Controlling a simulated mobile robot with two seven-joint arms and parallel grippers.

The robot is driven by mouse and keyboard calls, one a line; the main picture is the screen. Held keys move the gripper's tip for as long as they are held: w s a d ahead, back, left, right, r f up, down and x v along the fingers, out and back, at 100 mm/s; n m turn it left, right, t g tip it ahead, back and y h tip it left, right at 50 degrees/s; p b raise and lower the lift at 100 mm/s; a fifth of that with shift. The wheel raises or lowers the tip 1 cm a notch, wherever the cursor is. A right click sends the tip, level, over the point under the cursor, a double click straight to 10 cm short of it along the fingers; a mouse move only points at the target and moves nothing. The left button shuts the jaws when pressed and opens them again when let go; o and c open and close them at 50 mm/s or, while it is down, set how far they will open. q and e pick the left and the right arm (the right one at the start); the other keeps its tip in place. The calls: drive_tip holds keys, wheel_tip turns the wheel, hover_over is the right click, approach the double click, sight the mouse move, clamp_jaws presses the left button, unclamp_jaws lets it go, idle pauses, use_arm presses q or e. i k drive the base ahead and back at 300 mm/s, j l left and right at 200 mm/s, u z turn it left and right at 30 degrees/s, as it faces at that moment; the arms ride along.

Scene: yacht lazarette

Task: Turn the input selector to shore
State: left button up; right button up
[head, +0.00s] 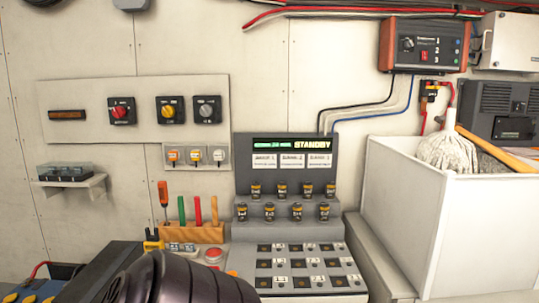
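Three rotary switches sit on a pale wall panel at the left: one with a red knob (121,111), one with a yellow knob (170,110) and one with a grey knob (207,109). A red and dark grey box (425,60) at the upper right also has a black knob (407,44) and the numbers 1, 2 and 3. No readable label tells me which is the input selector, and I cannot read a shore position. A dark ribbed part of my own arm shows at the bottom; neither gripper is in view.
A grey console (288,211) with a STANDBY display stands in the middle. A tool rack (190,232) and a small wall shelf (72,188) are to its left. A white bin (450,220) with a mop (455,152) blocks the right. The wall before the switches is clear.

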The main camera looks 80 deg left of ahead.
sight(205, 110)
drive_tip(key=u, duration=3.05)
